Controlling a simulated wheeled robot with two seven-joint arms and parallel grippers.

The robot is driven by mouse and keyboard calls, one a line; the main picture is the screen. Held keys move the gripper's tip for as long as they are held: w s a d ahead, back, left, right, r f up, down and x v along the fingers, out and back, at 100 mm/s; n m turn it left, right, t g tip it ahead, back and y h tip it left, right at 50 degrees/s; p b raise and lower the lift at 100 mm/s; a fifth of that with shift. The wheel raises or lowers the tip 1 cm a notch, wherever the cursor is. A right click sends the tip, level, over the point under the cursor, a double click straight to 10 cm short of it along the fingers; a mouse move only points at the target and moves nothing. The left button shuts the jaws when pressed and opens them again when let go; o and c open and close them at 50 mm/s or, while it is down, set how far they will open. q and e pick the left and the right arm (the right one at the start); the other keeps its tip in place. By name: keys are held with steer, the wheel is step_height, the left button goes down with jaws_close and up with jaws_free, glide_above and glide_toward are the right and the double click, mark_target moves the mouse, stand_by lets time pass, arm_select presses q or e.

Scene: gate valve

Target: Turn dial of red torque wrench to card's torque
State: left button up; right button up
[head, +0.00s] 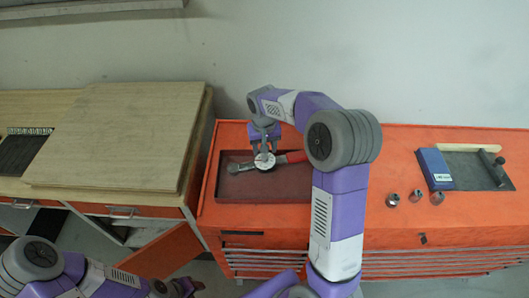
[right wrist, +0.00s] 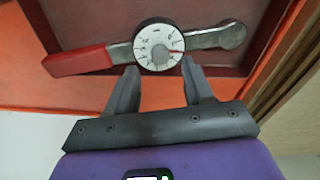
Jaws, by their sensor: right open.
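The red torque wrench lies in a dark red tray (head: 284,190) on the orange cabinet top. In the right wrist view its red handle (right wrist: 80,61) points left, its round white dial (right wrist: 158,46) is in the middle and its metal head (right wrist: 231,35) is at the right. A red mark shows at the dial's right side; the figures are too small to read. My right gripper (right wrist: 158,85) is open, its fingertips just short of the dial's near edge, one on each side. In the head view my right gripper (head: 265,150) is over the wrench.
A wooden board (head: 120,130) lies on the left bench. No readable torque card shows.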

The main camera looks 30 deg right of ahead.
mark_target(264, 158)
steer(key=shift+s+r, duration=0.1)
steer(key=shift+r, duration=1.6)
